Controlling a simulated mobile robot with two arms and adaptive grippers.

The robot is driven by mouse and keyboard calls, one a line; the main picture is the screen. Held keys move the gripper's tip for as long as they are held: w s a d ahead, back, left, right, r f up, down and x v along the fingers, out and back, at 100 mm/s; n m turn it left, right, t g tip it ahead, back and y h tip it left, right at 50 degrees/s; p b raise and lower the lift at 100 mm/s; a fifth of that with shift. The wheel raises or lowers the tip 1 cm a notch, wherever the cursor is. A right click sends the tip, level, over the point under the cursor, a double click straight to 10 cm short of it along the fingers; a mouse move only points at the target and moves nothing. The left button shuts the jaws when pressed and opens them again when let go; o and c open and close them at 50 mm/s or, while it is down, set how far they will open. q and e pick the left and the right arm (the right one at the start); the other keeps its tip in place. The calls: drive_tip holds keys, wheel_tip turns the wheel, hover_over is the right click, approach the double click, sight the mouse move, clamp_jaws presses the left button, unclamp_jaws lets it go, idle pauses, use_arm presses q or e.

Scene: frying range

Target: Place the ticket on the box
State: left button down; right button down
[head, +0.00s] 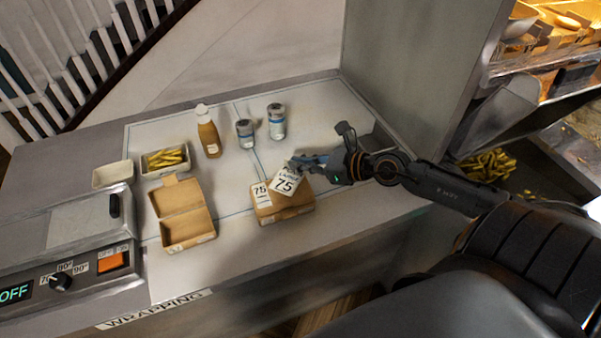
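A closed brown cardboard box (290,211) sits on the white counter, near the middle of the view. A white label marked 75 (261,194) lies on its left part. A white ticket (287,182), also marked 75, is tilted over the top of the box. My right gripper (297,163) comes in from the right and is shut on the ticket's upper edge. Whether the ticket's lower edge touches the box cannot be told. My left gripper is not in view.
An open brown box (182,205) stands left of the closed one. Behind are a tray of fries (166,159), an empty tray (113,175), a sauce bottle (208,132) and two shakers (276,121) (245,133). A control unit (80,265) fills the lower left.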

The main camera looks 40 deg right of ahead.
sight(301, 172)
drive_tip(key=shift+a+f, duration=0.1)
drive_tip(key=shift+f, duration=1.25)
drive_tip(key=c, duration=2)
unclamp_jaws()
drive_tip(key=shift+f, duration=0.15)
drive_tip(key=o, duration=0.5)
